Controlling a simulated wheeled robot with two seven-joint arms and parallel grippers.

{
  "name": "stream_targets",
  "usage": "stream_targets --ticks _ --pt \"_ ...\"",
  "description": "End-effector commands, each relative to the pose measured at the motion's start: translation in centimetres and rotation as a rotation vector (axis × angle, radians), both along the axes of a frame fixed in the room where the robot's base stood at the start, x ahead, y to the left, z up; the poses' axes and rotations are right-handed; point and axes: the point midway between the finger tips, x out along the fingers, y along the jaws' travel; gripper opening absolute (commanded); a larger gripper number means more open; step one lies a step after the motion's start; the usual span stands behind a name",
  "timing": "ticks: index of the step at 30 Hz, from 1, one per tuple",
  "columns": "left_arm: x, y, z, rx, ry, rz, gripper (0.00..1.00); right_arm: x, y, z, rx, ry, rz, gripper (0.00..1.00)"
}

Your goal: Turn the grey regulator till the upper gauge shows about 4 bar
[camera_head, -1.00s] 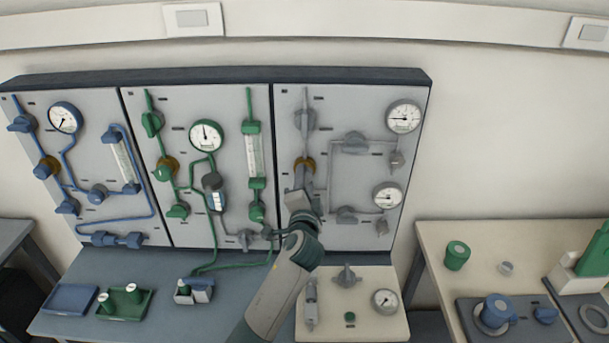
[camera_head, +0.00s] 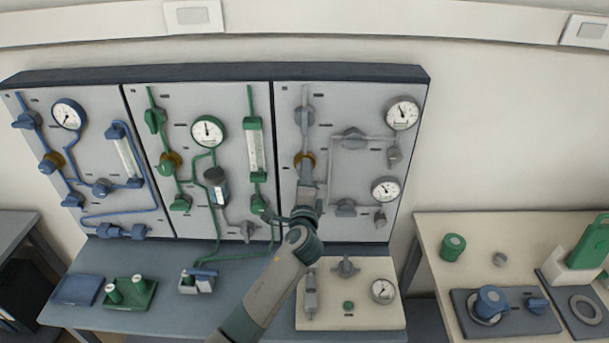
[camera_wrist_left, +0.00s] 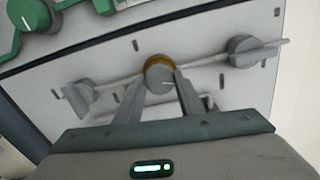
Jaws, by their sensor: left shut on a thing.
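The grey regulator (camera_head: 304,159) is a round grey knob with a brass ring on the right panel. It also shows in the left wrist view (camera_wrist_left: 159,76), with a pale mark on its face. My left gripper (camera_head: 306,172) reaches up to it from below. In the wrist view its two fingers lie on either side of the knob, shut on it. The upper gauge (camera_head: 402,113) is a white dial at the panel's upper right; its needle points to the upper left. Its numbers are too small to read. My right gripper is not in view.
Grey valves (camera_head: 353,138) and a lower gauge (camera_head: 385,189) sit to the right of the regulator. Blue and green panels stand to the left. A pale board (camera_head: 335,318) with a spare gauge lies on the bench below. A second table (camera_head: 428,232) stands at the right.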

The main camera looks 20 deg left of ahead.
Motion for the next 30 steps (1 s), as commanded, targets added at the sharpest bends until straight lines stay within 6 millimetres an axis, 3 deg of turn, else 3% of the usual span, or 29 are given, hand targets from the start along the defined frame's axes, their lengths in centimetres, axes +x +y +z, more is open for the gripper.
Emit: stream_targets --ticks 5,6,8,22,30 --pt "0.1 0.0 0.2 0.0 -0.004 0.0 0.13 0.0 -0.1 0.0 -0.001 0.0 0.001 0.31" --pt "0.1 0.0 0.2 0.0 -0.004 0.0 0.4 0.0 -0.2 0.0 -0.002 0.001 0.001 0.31" --pt "0.1 0.0 0.2 0.0 -0.004 0.0 0.54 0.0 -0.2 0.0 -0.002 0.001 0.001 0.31" --pt "-0.4 -0.1 0.0 -0.001 -0.002 0.0 0.54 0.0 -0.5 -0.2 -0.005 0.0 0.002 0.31" --pt "-3.2 -0.9 -0.3 -0.003 -0.002 -0.001 0.54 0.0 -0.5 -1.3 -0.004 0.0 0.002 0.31"
